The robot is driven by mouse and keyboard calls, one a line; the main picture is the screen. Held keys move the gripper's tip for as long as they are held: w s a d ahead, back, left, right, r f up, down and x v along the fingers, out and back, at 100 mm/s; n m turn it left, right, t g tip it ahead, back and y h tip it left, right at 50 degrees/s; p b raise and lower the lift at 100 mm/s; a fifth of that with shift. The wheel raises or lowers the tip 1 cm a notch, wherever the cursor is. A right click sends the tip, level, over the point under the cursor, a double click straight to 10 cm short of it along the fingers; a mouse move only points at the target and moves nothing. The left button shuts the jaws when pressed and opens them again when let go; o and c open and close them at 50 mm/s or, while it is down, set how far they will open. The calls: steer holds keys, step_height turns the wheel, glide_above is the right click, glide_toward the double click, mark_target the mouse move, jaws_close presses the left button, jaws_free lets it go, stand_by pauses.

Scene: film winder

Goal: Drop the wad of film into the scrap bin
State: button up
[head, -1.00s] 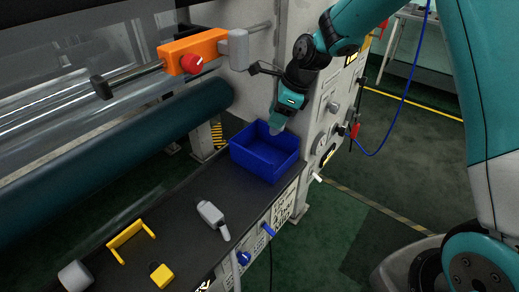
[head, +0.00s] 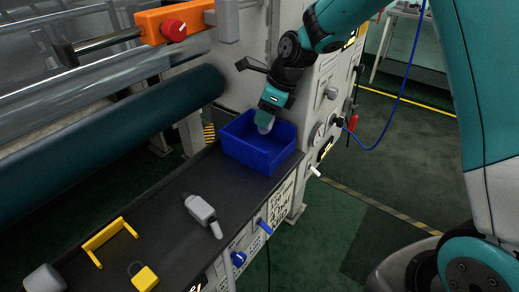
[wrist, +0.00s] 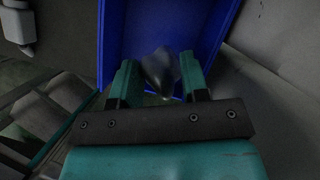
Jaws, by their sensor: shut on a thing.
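The blue scrap bin (head: 262,158) stands at the far end of the dark shelf, against the machine's side. My gripper (head: 265,127) points down over the bin's opening, near its back rim. It is shut on the wad of film (head: 264,130), a pale greyish translucent lump. In the wrist view the wad (wrist: 159,70) sits between the two teal fingers of my gripper (wrist: 160,82), with the blue bin (wrist: 215,25) behind and around it. The wad's lower end is at about rim height in the head view; its exact depth in the bin is hard to tell.
A dark green roller (head: 110,125) runs left of the bin. An orange block with red knob (head: 175,27) is above.

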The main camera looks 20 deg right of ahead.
steer(key=o, duration=1)
steer(key=shift+c, duration=0.2)
steer(key=shift+r, duration=0.1)
steer(key=v, duration=0.7)
steer(key=shift+r, duration=0.25)
steer(key=shift+s+d, duration=0.1)
